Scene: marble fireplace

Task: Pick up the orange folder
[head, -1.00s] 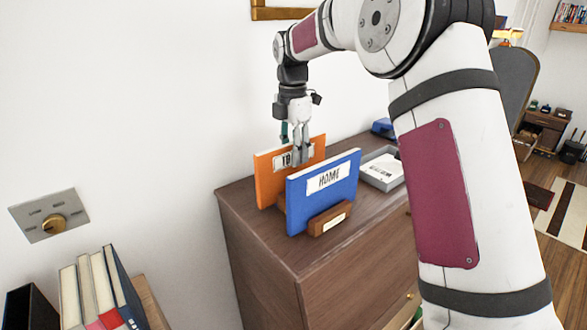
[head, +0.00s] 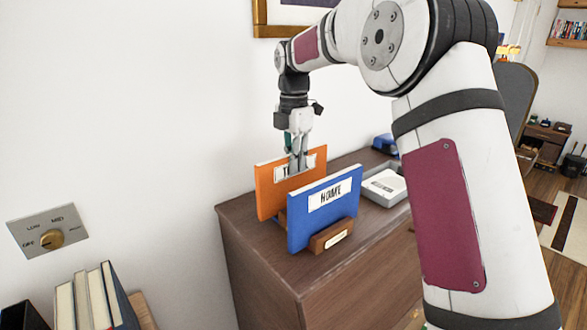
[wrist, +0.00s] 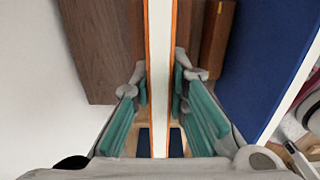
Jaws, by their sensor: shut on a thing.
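The orange folder (head: 268,188) stands upright on the wooden cabinet, behind the blue folder labelled HOME. Its white label is partly covered by my fingers. My gripper (head: 298,163) points straight down at its top edge. In the wrist view the orange folder (wrist: 160,70) shows edge-on, with white pages between orange covers. There my gripper (wrist: 161,95) has one teal-padded finger on each side of it, shut on it. The lower part of the folder is hidden by the blue folder in the head view.
The blue folder (head: 325,205) stands close in front, in a wooden holder (head: 331,236) with a small label. A grey tray (head: 385,186) and a blue object (head: 384,143) lie to the right on the cabinet (head: 240,213). The white wall is close behind. Books (head: 88,300) stand at lower left.

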